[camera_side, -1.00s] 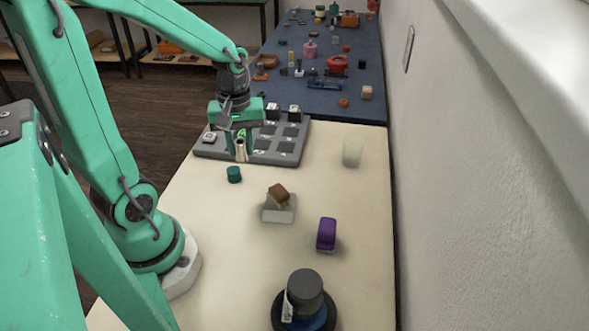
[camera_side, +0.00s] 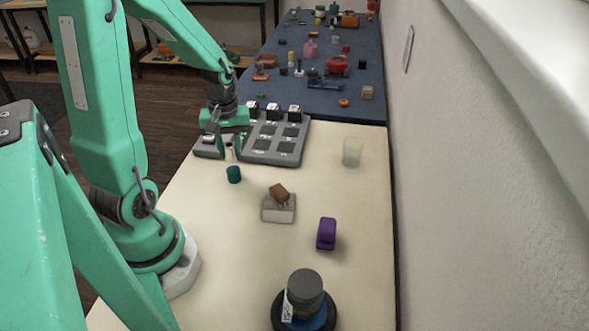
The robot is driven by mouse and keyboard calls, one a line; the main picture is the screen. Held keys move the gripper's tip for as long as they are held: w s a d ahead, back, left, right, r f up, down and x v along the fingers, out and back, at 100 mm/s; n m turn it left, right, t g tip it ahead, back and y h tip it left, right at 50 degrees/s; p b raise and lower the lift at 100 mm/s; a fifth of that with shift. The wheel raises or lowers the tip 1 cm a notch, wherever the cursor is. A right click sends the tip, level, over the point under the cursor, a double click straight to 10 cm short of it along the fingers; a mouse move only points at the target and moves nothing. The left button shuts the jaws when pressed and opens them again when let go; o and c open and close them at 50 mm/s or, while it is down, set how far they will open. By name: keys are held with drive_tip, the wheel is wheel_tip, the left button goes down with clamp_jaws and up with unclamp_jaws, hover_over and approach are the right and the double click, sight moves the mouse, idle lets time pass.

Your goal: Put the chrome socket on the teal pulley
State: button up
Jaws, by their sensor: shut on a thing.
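The teal pulley (camera_side: 233,174) is a small dark teal cylinder standing on the cream table, just in front of the grey board. My gripper (camera_side: 229,148) is above and slightly behind it, pointing down. It is shut on the chrome socket (camera_side: 229,155), a small pale shiny piece largely hidden between the green fingers. The socket appears above and behind the pulley; whether they touch cannot be told from this angle.
The grey board (camera_side: 260,155) has square recesses and several dark blocks. A brown piece (camera_side: 279,190) rests on a pale block (camera_side: 279,213). A purple object (camera_side: 326,233), a translucent cup (camera_side: 352,152) and a dark stacked cylinder (camera_side: 305,290) stand on the table.

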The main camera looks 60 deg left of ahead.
sight(231, 157)
drive_tip(key=shift+f, duration=1.45)
drive_tip(key=shift+f, duration=0.15)
drive_tip(key=o, duration=1)
drive_tip(key=shift+r, duration=6.15)
drive_tip(key=shift+d, duration=0.1)
